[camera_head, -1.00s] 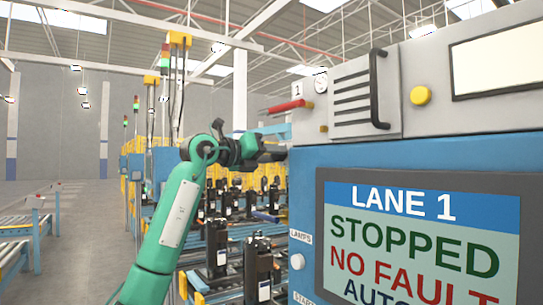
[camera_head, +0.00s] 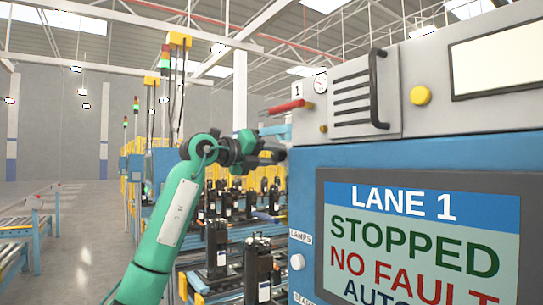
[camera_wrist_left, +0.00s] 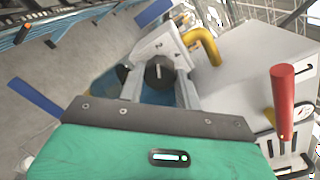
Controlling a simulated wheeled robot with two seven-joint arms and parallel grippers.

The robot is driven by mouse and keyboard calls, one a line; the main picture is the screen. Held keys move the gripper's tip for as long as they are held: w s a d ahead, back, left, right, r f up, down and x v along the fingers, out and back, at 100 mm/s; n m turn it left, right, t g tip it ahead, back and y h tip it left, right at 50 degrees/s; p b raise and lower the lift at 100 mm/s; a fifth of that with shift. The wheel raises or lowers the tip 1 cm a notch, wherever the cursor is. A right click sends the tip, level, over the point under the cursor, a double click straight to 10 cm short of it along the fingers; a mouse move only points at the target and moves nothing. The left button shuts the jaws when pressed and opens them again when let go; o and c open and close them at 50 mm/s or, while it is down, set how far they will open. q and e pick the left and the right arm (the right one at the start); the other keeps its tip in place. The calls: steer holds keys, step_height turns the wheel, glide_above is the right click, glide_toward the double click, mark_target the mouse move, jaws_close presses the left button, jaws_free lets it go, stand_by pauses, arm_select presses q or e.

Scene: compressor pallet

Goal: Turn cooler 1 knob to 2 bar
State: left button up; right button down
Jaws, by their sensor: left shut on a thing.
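The gauge is too small to read. In the left wrist view a dark round knob (camera_wrist_left: 160,74) with a pale mark sits between the two fingers of my left gripper (camera_wrist_left: 159,88). The gripper is shut on this knob. In the head view my left gripper (camera_head: 272,153) reaches the cabinet's left side, and the knob is hidden there.
The red lever (camera_head: 287,106) sticks out above my gripper; it also shows in the left wrist view (camera_wrist_left: 282,100). A yellow bent pipe (camera_wrist_left: 203,43) is close beside the knob. The lane 1 screen (camera_head: 415,240) reads STOPPED, NO FAULT. Open floor lies at left.

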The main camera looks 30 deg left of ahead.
arm_select(q)
steer(key=o, duration=1)
steer(key=shift+w, duration=0.1)
steer(key=shift+s+a, duration=0.15)
steer(key=shift+s, duration=0.15)
steer(key=b+v, duration=0.5)
steer(key=v, duration=0.8)
steer(key=shift+b, duration=0.4)
steer(key=shift+s, duration=0.1)
